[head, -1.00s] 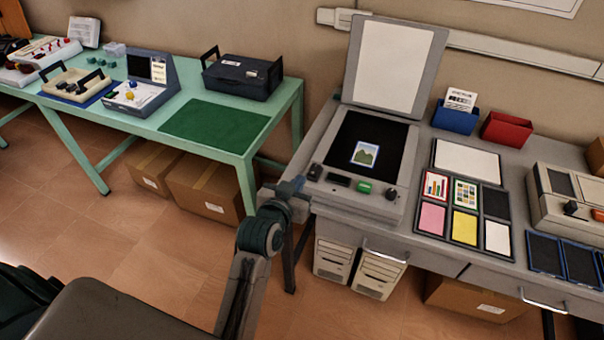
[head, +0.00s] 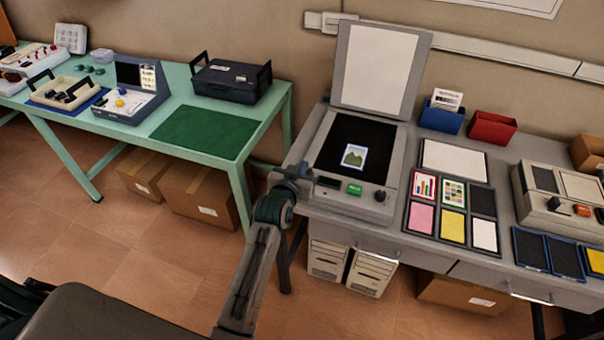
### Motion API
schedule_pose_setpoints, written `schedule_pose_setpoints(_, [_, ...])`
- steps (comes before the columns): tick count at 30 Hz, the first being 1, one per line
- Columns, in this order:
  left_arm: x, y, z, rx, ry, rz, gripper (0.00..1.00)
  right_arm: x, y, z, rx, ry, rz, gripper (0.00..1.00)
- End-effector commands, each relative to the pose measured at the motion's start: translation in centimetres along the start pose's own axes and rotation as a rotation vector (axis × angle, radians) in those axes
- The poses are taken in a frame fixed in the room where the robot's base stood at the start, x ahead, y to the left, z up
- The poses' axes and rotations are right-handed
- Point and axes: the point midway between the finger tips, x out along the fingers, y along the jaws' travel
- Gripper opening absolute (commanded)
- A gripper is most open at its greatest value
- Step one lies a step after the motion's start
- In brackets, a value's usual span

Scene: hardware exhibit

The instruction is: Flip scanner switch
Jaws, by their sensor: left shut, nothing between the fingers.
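The scanner (head: 345,200) is a grey flatbed on the grey desk with its lid (head: 380,68) raised. A picture card with a green hill (head: 353,156) lies on its black glass. My left gripper (head: 299,170) is shut and empty at the strip's left end. It covers the spot of the dark switch there, so I cannot see the switch's position or whether the fingers touch it. My right gripper is not in view.
Right of the scanner lies a tray with coloured cards (head: 421,218). Blue (head: 441,119) and red (head: 491,130) bins stand behind it. A beige device (head: 560,200) is at the far right. A green table (head: 180,80) with other exhibits stands left, across a gap.

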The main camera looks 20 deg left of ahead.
Motion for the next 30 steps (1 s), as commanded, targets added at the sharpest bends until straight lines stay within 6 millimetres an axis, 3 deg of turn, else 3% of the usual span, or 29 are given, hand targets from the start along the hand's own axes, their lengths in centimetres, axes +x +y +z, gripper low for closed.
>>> schedule_pose_setpoints(1, [0.8,0.0,-0.1,0.001,-0.002,0.000,0.00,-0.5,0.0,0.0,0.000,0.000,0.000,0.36])
schedule_pose_setpoints(3, [0.8,0.0,1.4,0.001,-0.005,0.000,0.00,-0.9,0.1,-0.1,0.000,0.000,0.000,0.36])
schedule_pose_setpoints(9, [1.3,0.0,3.4,0.000,-0.002,0.000,0.00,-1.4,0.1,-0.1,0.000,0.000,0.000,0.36])
schedule_pose_setpoints(21, [1.4,0.0,4.0,0.000,0.000,0.000,0.00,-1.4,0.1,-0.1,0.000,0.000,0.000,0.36])
schedule_pose_setpoints(30, [1.6,0.0,5.4,0.000,0.083,0.001,0.00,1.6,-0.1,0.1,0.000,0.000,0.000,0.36])
